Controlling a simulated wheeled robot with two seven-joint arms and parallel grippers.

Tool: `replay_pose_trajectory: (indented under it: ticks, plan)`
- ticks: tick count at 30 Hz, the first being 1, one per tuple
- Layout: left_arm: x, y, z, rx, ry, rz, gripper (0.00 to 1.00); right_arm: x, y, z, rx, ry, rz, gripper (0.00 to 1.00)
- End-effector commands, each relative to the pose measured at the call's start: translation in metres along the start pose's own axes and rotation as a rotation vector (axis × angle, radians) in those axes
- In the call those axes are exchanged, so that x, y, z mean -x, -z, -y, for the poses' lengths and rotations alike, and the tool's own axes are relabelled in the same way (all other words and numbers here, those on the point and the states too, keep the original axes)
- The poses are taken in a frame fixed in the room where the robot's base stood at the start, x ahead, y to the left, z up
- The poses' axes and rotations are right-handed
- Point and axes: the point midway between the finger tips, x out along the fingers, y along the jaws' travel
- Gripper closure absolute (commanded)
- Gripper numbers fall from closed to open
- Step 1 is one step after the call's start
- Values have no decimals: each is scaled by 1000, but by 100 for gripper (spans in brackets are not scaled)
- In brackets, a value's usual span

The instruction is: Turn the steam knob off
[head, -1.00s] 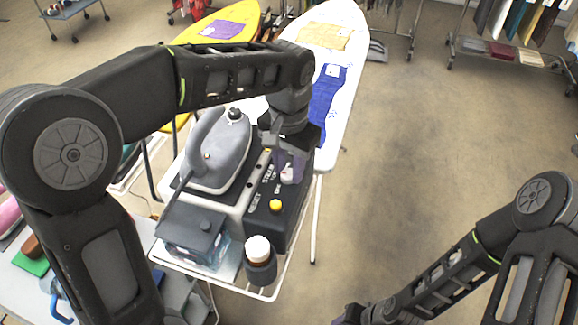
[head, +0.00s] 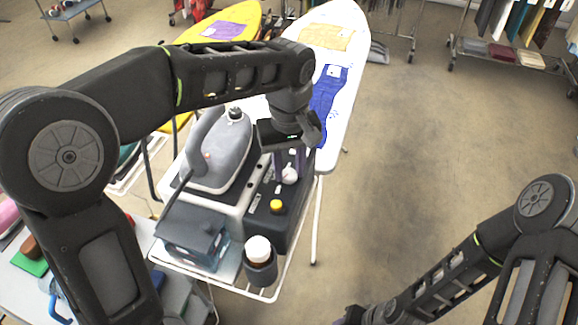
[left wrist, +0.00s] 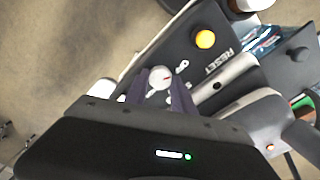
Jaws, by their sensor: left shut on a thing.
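The steam knob (head: 289,177) is a small white knob on the dark control panel of the steam station (head: 255,222).
A yellow button (head: 277,206) sits near the knob, with RESET printed beside it. A grey iron (head: 222,160) rests on the station's left. A brown bottle with a white cap (head: 258,250) stands at the front. An ironing board (head: 338,125) lies behind; floor right is clear.

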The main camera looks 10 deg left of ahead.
Motion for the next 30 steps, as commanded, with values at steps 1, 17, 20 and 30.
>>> replay_pose_trajectory:
  ticks: [1,17,20,30]
  plan:
    - [0,0,0,19,1,1,100,0,0,0,0,0,0,64]
    - [0,0,0,77,1,1,100,-1,0,0,0,0,0,64]
    - [0,0,0,77,1,1,68,-1,0,0,0,0,0,64]
    - [0,0,0,75,0,1,48,-1,0,0,0,0,0,64]
